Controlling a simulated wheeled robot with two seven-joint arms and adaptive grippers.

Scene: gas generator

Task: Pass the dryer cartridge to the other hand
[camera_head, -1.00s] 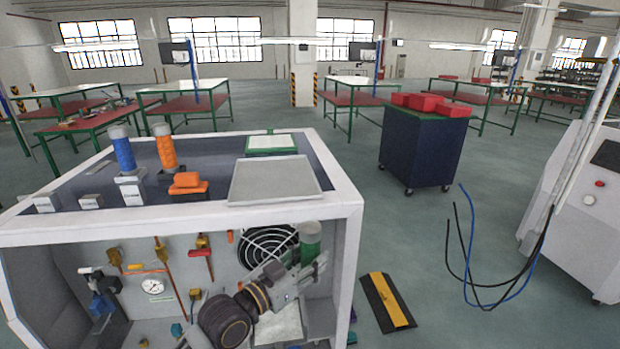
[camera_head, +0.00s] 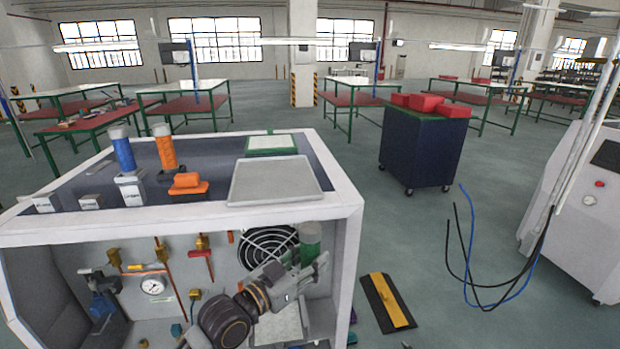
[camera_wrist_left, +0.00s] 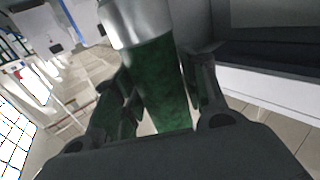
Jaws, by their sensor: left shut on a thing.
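The dryer cartridge is a green cylinder (camera_head: 310,238) with a silver metal end, seen in the left wrist view (camera_wrist_left: 158,75). My left gripper (camera_head: 308,264) is shut around it and holds it roughly upright at the right part of the cabinet's open front. In the left wrist view the two dark fingers (camera_wrist_left: 160,100) sit on either side of the green body. The lower part of the cartridge is partly hidden by the gripper in the head view. My right gripper is not in view.
The white-framed cabinet (camera_head: 343,215) has gauges, pipes and a fan grille inside. On its top stand a blue cartridge (camera_head: 123,152), an orange cartridge (camera_head: 165,150) and a grey tray (camera_head: 275,180). A dark cart (camera_head: 420,150) stands behind at right.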

